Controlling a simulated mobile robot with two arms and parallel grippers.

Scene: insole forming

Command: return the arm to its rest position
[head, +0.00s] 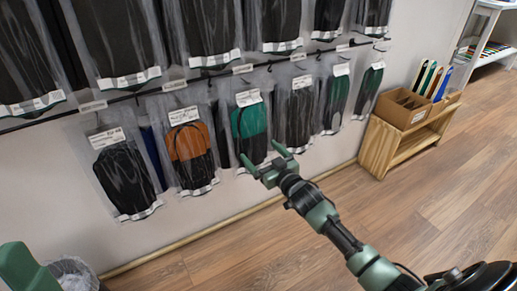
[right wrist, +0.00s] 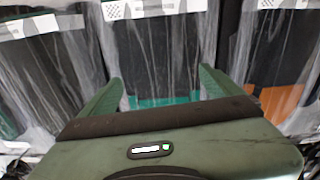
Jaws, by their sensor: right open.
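My right arm reaches in from the lower right in the head view. Its green gripper (head: 261,156) is open and empty, with its fingers pointing toward the wall display. It is in front of the lower part of a bagged black-and-green item (head: 248,121). In the right wrist view the two fingers of the gripper (right wrist: 160,82) stand wide apart, with clear bags behind them and nothing held. I cannot tell how far the fingertips are from the bags.
Bagged items hang in two rows on wall rails, including an orange-and-black one (head: 187,144). A wooden shelf unit (head: 403,146) with a cardboard box (head: 401,110) stands at the right. A bin with a clear liner (head: 72,272) stands at lower left. The wood floor (head: 440,190) is open.

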